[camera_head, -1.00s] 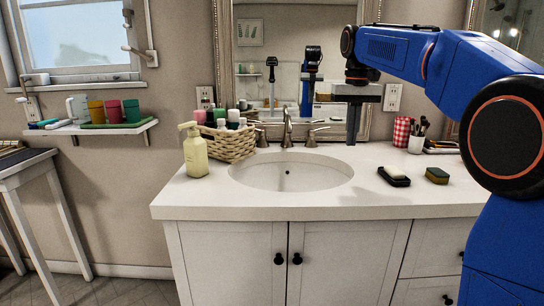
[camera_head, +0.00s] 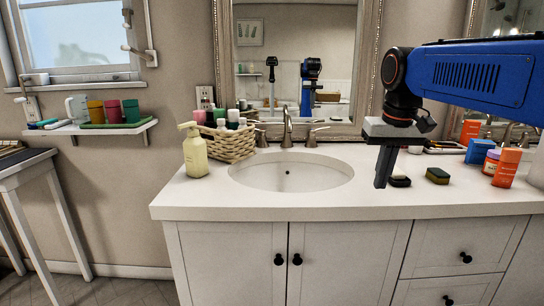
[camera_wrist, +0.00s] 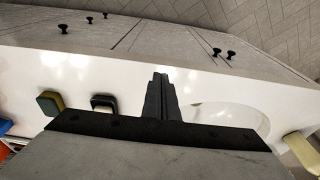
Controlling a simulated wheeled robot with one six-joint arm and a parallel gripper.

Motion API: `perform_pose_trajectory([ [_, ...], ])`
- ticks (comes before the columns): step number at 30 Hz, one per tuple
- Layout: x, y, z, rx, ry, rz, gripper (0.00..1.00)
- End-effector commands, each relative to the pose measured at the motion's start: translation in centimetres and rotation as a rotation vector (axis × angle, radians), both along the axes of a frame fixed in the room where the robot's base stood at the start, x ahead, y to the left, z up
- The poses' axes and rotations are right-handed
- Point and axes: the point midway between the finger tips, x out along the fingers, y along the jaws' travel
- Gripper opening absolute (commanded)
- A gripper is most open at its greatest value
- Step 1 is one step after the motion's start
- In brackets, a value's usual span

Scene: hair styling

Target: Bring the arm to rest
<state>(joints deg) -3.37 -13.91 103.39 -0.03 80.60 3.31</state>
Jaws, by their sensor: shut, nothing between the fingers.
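My gripper (camera_head: 382,184) is shut and empty, its fingers pointing down above the countertop to the right of the sink. In the wrist view its fingers (camera_wrist: 160,82) are together over the white counter, with the sink to their right. My blue arm comes in from the upper right in the head view. The dark soap dish (camera_head: 400,180) is partly hidden behind the fingers, and it also shows in the wrist view (camera_wrist: 103,103).
A green and yellow sponge (camera_head: 437,176) lies right of the dish. Orange and blue containers (camera_head: 506,167) stand at the counter's right end. A soap bottle (camera_head: 195,152) and a wicker basket (camera_head: 230,143) stand left of the sink (camera_head: 290,172). The counter's front is clear.

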Motion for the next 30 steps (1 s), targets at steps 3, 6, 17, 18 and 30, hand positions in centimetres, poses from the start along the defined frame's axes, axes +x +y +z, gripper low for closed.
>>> perform_pose_trajectory([
  [3,-3.6,-0.6,-2.1,0.000,-0.035,0.000,0.00],
  [6,-6.4,-0.9,-4.2,0.000,-0.064,-0.001,0.00],
  [17,-15.9,-2.1,-13.2,-0.004,-0.169,0.000,0.00],
  [18,-16.8,-2.1,-14.3,-0.005,-0.180,-0.001,0.00],
  [30,-21.6,-2.5,-20.6,-0.010,-0.241,0.000,0.00],
])
